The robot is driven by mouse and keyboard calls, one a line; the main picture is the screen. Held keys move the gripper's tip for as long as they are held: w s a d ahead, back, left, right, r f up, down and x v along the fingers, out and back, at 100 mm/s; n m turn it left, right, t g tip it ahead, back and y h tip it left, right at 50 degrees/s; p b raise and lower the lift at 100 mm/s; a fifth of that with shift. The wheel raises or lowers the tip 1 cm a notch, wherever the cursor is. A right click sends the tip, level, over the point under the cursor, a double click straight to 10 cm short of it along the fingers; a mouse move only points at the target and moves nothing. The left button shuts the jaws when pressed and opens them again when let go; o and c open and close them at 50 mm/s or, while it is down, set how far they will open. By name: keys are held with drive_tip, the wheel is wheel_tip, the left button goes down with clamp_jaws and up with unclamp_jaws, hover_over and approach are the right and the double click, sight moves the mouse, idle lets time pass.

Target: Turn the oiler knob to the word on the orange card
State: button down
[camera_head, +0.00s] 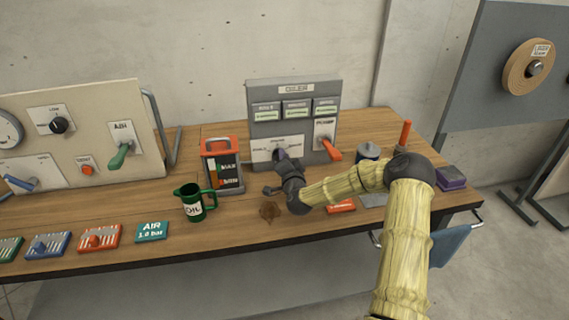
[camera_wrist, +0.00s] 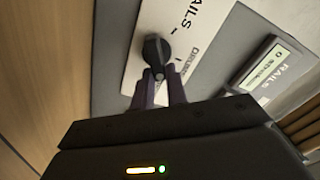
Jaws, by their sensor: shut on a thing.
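The grey oiler panel (camera_head: 265,130) stands at the back of the bench with a white knob plate (camera_head: 260,155) low on it. My gripper (camera_head: 281,155) is at this plate and hides most of the knob in the head view. In the wrist view, the dark knob (camera_wrist: 153,50) sits on the white plate, and the purple fingers of my gripper (camera_wrist: 160,88) are shut on it. Plate lettering near the knob seems to read RAILS; another word is partly hidden. The orange card (camera_head: 341,206) lies on the bench beyond my arm, partly covered; its word is unreadable.
An orange-handled pump lever (camera_head: 333,150) is just right of the knob plate. An oil reservoir (camera_head: 222,165) and green oil jug (camera_head: 192,207) stand to the left. A grey can (camera_head: 370,152) is to the right.

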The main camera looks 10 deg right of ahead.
drive_tip(key=shift+d+f+m+b, duration=0.15)
drive_tip(key=shift+m+b, duration=0.3)
drive_tip(key=shift+m, duration=0.35)
drive_tip(key=shift+f+m+b, duration=0.1)
drive_tip(key=shift+m+b, duration=0.35)
drive_tip(key=shift+m, duration=0.35)
drive_tip(key=c, duration=1.4)
unclamp_jaws()
drive_tip(key=s+b, duration=0.1)
drive_tip(key=s, duration=1.6)
drive_tip(key=shift+b, duration=0.4)
drive_tip(key=shift+s, duration=0.15)
drive_tip(key=shift+s, duration=0.1)
